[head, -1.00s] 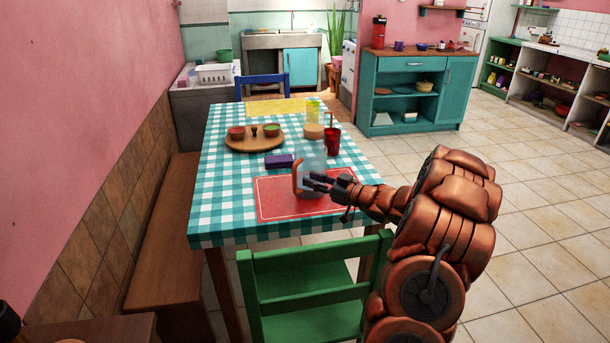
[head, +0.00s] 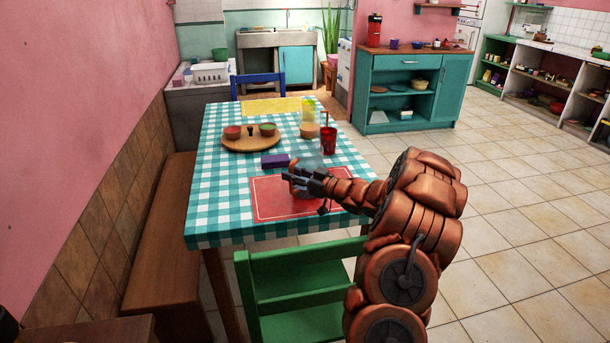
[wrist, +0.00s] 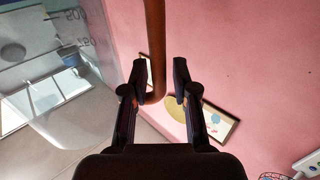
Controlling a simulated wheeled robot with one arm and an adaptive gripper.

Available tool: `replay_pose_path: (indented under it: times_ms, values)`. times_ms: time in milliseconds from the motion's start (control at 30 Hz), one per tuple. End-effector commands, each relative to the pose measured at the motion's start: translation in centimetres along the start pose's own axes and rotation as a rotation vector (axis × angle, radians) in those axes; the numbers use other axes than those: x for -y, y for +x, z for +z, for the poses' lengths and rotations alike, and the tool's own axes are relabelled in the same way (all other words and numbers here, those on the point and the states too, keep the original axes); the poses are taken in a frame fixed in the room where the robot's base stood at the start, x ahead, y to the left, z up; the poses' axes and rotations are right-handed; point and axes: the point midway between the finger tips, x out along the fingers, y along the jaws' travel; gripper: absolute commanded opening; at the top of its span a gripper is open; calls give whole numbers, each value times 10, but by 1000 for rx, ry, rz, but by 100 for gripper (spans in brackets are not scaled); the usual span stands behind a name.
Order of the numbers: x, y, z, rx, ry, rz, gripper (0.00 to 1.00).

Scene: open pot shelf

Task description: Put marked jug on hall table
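The marked jug (head: 312,162) is clear with an orange-brown handle; it stands at the red placemat on the dining table, partly hidden by my gripper (head: 290,178). In the wrist view the jug's clear wall (wrist: 75,60) carries printed measuring marks, and its handle (wrist: 154,45) runs down between the fingers of my gripper (wrist: 160,75). The fingers are apart, with a visible gap on the right of the handle. I cannot pick out the hall table for certain; a brown wooden top (head: 95,331) shows at the bottom left.
The dining table (head: 215,215) has a checked cloth, a red placemat (head: 265,207), a purple box (head: 275,160), a red cup (head: 328,141) and a round board (head: 240,145) with bowls. A green chair (head: 300,290) stands in front. Floor is clear at right.

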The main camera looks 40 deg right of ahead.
Motion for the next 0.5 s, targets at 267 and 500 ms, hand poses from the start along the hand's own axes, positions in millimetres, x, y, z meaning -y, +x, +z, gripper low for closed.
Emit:
replay_pose_path:
  times_ms: [267,500]
  values:
    - [-1,8,0,1,-1,2,28]
    - [-1,8,0,1,-2,2,18]
